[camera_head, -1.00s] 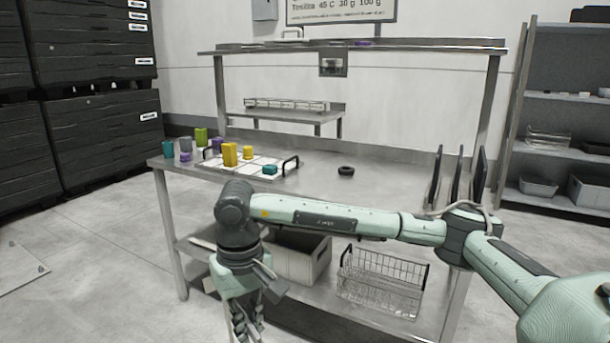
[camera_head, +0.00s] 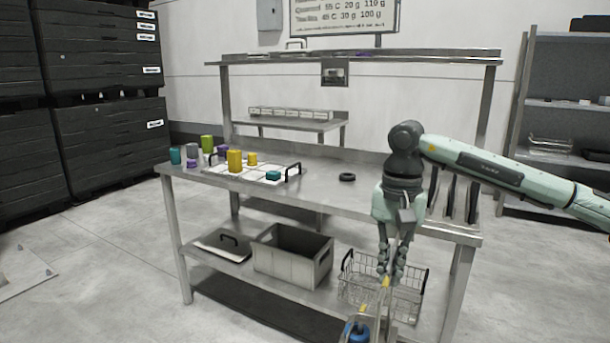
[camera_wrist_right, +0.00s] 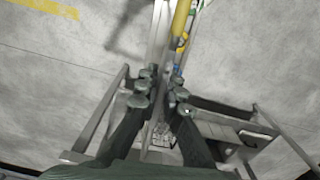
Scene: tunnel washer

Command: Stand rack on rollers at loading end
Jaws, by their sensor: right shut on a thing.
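My right gripper (camera_head: 390,268) hangs downward in front of the metal table, at the right of the head view. It is shut on a narrow grey thing, likely the rack (camera_head: 366,312), seen nearly end-on and running out of the bottom of the picture. A yellow part and a blue part (camera_head: 358,332) show along it. In the right wrist view the fingers (camera_wrist_right: 160,92) close around its long grey rail (camera_wrist_right: 156,42), with a yellow cylinder (camera_wrist_right: 181,18) beside it. Its far end is cut off. No rollers can be made out. My left gripper is out of view.
The metal table (camera_head: 330,196) carries a white tray (camera_head: 212,170) with coloured pieces, a black ring (camera_head: 347,177) and upright dark plates. Its lower shelf holds a grey bin (camera_head: 285,262) and a wire basket (camera_head: 352,290) behind the gripper.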

